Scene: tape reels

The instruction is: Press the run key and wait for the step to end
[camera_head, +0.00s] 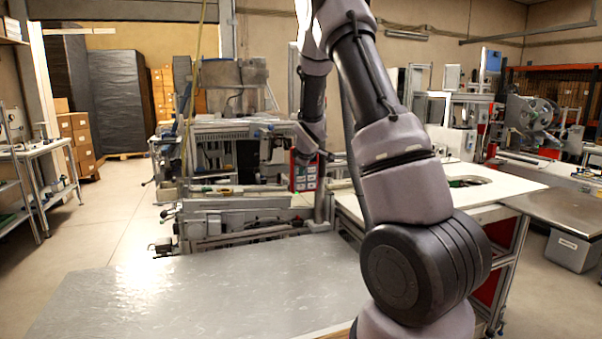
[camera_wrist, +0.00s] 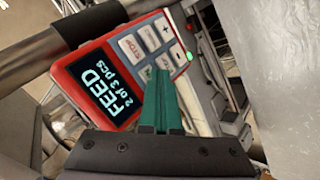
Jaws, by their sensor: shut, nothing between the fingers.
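A red control box (camera_wrist: 75,72) fills the upper left of the wrist view, mounted by a metal bar. Its dark display (camera_wrist: 108,82) reads "FEED 2 of 3 pcs". A STOP key (camera_wrist: 131,47) and several other pale keys sit beside the display, and a small green light (camera_wrist: 189,57) glows at the box's edge. My gripper (camera_wrist: 160,73) is shut and empty, its green fingers reaching over the lower key area. The fingers hide part of the panel. I cannot tell whether the tips touch a key, and no run label is readable.
In the head view, a bare grey metal table (camera_head: 200,290) lies in front. A white-topped bench (camera_head: 500,187) stands to the right, and a machine frame (camera_head: 235,205) stands behind the table. Shelves (camera_head: 40,165) and boxes are at the left, with open floor between.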

